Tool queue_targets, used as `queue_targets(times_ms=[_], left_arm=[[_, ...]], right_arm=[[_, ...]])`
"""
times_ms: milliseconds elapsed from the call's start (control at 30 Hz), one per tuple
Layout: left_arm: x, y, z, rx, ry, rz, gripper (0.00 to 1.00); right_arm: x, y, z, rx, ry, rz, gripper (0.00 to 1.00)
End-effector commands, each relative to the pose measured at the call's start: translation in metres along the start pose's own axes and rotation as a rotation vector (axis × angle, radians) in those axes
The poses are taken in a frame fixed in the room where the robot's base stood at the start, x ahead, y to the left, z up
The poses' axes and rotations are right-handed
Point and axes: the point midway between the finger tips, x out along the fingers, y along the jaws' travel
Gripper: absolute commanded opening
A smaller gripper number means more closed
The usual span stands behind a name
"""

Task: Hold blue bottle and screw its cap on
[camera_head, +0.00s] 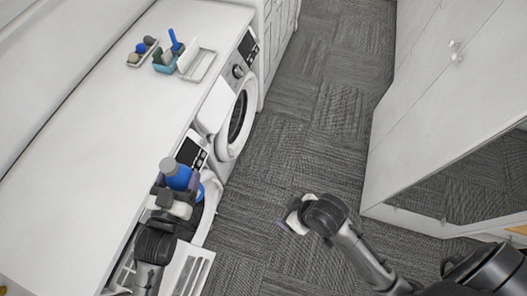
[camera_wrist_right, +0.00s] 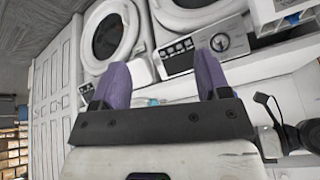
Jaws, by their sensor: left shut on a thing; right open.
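The blue bottle (camera_head: 180,179) is in my left gripper (camera_head: 177,188), by the front edge of the white counter. A paler grey-blue round part (camera_head: 168,166) shows at the bottle's upper end; I cannot tell whether it is the cap. The gripper hides part of the bottle. My right gripper (camera_head: 289,216) is over the carpet, to the right of the bottle and well apart from it. In the right wrist view, its two purple fingers (camera_wrist_right: 163,82) are spread with nothing between them.
The white counter (camera_head: 95,130) is mostly clear. At its far end are a small tray of round items (camera_head: 142,52), a teal holder (camera_head: 165,62) with a blue brush, and a white tray (camera_head: 198,66). White cabinets (camera_head: 440,100) stand right.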

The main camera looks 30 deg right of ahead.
Motion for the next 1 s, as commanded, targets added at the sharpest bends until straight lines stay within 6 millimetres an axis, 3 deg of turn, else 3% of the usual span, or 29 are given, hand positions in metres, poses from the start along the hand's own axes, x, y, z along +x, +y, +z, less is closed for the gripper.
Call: queue_targets(times_ms=[100, 333, 533, 1000], left_arm=[[0.0, 0.0, -0.001, 0.001, 0.003, 0.0, 0.04], [0.0, 0.0, -0.001, 0.001, 0.003, 0.0, 0.04], [0.0, 0.0, -0.001, 0.001, 0.003, 0.0, 0.04], [0.0, 0.0, -0.002, 0.001, 0.005, 0.0, 0.04]], right_arm=[[-0.005, 0.011, 0.034, 0.067, -0.052, 0.07, 0.69], [-0.014, 0.025, 0.072, 0.132, -0.112, 0.162, 0.69], [-0.017, 0.029, 0.082, 0.148, -0.129, 0.187, 0.69], [-0.017, 0.029, 0.081, 0.148, -0.128, 0.187, 0.69]])
